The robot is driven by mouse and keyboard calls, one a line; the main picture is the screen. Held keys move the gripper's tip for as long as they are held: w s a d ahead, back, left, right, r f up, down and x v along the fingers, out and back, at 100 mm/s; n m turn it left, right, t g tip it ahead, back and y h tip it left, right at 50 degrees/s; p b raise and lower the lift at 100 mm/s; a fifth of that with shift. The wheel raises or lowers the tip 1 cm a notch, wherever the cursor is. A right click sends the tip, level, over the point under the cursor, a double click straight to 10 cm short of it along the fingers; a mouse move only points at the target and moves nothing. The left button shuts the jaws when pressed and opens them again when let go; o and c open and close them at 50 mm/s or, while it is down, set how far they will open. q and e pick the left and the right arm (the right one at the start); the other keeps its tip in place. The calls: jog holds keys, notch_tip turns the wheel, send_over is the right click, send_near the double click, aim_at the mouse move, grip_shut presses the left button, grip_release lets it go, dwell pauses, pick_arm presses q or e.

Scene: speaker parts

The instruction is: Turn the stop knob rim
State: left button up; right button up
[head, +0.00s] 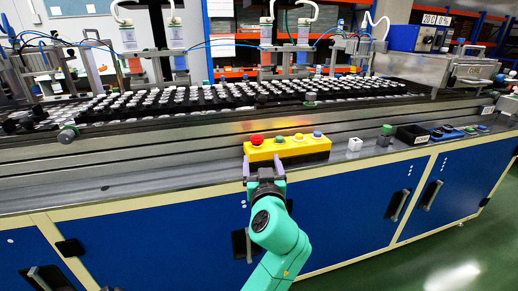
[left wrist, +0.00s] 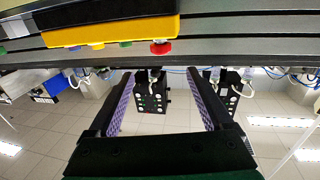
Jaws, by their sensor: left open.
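The red stop knob (head: 257,139) sits at the left end of a yellow control box (head: 315,147), which rests on the front ledge of the machine. My left gripper (head: 263,164) is open, its two purple fingers upright in front of the box's left end, just below the red knob. In the left wrist view the scene is upside down. There the red knob (left wrist: 160,47) projects from the yellow box (left wrist: 115,32), in line with the gap between the open, empty fingers (left wrist: 159,82) and apart from them. My right gripper shows in neither view.
Green, yellow and blue buttons (head: 318,134) stand right of the knob on the box. A white block (head: 354,144), a green-topped part (head: 385,134) and a black bin (head: 412,134) lie farther right. The ledge left of the box is mostly clear. Blue cabinets (head: 160,240) are below.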

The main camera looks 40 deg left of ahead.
aim_at(258, 141)
pick_arm(q)
jog(key=p+x, duration=0.2)
jog(key=x, duration=1.2)
jog(key=shift+a+f, duration=0.1)
jog(key=shift+a, duration=0.15)
grip_shut()
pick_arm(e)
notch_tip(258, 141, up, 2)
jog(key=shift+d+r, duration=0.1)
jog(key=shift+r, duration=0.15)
